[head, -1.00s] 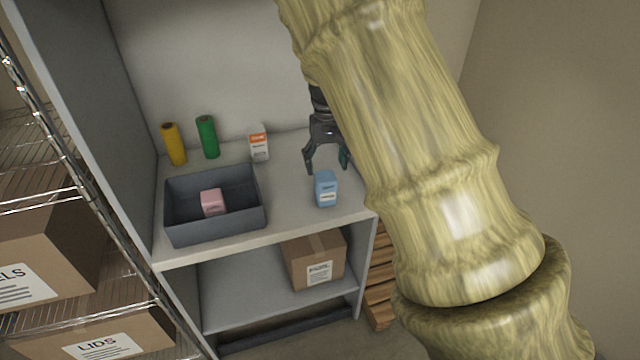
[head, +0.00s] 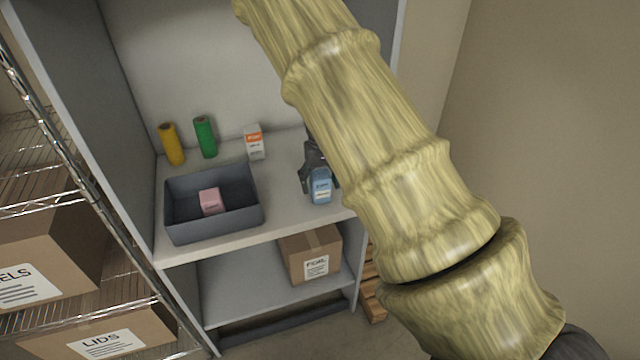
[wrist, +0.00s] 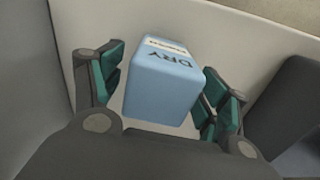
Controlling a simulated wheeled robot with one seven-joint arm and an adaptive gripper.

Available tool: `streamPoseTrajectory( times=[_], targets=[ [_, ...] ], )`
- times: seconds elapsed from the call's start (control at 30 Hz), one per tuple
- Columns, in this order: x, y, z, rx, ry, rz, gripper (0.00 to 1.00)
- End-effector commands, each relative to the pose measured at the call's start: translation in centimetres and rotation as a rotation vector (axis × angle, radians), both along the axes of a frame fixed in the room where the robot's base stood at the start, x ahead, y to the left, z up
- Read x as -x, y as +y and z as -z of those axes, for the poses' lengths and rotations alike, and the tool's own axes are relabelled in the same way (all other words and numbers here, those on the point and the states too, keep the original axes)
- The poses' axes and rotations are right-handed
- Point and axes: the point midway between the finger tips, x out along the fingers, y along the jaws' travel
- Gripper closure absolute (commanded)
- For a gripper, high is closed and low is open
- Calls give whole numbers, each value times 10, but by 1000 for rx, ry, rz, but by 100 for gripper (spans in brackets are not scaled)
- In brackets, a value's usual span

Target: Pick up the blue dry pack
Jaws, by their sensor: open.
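The blue dry pack (head: 320,187) stands upright on the shelf top near its right front edge. In the wrist view the blue pack (wrist: 163,82) shows the word DRY on its top and sits between the green-padded fingers. My gripper (head: 318,182) is open and low around the pack, with a finger on either side; it also shows in the wrist view (wrist: 160,92). I cannot tell whether the pads touch the pack. My arm hides part of the gripper in the head view.
A grey bin (head: 213,232) holding a pink pack (head: 211,200) stands left of the blue pack. A yellow roll (head: 172,145), a green roll (head: 205,138) and an orange-and-white pack (head: 254,143) stand behind. A cardboard box (head: 311,255) sits on the lower shelf.

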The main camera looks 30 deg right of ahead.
Motion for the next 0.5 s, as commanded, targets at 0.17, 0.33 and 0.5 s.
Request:
streamPoseTrajectory(
  times=[0.17,0.33,0.5],
  targets=[
    [1,0,12,0,0,2,25],
    [0,0,15,0,-2,1,25],
    [0,0,15,0,-2,1,29]
  ],
)
